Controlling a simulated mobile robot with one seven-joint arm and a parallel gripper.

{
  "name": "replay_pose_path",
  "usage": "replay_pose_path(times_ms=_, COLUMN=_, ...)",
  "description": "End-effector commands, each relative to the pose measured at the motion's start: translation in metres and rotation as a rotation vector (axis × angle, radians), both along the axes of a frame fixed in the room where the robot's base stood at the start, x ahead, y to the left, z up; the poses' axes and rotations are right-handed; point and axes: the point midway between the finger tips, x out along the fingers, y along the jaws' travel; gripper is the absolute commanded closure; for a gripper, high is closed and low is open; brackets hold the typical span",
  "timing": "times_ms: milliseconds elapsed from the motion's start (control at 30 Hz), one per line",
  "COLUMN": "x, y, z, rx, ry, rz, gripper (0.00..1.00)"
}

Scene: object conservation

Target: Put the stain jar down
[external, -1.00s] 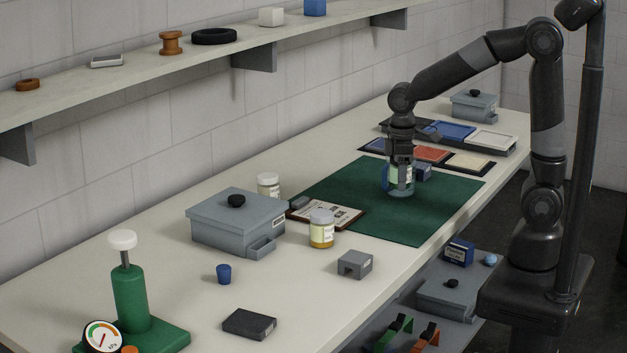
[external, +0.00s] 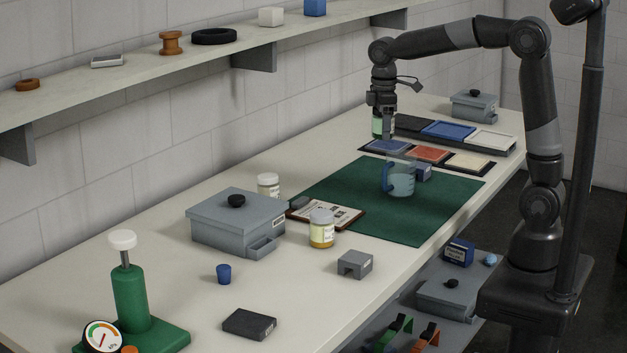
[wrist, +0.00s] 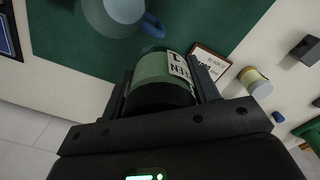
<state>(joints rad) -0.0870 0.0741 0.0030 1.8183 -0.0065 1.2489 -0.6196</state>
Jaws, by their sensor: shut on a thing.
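My gripper (external: 383,122) is shut on the stain jar (external: 377,126), a green jar with a white label and dark end. It holds the jar up near the back of the bench, behind the green mat (external: 345,220), seemingly clear of surfaces. In the wrist view the jar (wrist: 155,70) sits between the two fingers (wrist: 160,90); its label is only partly readable. A clear jug with a blue handle (external: 402,182) stands on the mat, in front of and below the gripper. The jug (wrist: 120,12) also shows at the top of the wrist view.
A framed card (external: 335,214), two lidded jars (external: 321,230) and a grey box (external: 235,222) stand nearer. A wall shelf (external: 130,80) runs above the bench.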

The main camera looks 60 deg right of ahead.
Motion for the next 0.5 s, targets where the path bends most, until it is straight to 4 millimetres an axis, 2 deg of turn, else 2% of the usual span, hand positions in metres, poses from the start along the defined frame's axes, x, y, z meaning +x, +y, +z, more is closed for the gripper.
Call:
replay_pose_path(times_ms=33, x=0.018, y=-0.007, z=0.0, rx=-0.001, ry=0.001, rz=0.017, gripper=0.74)
replay_pose_path(times_ms=300, x=0.101, y=-0.049, z=-0.003, rx=0.0, ry=0.002, rz=0.143, gripper=0.74)
replay_pose_path(times_ms=500, x=0.144, y=-0.081, z=-0.01, rx=0.003, ry=0.002, rz=0.219, gripper=0.74)
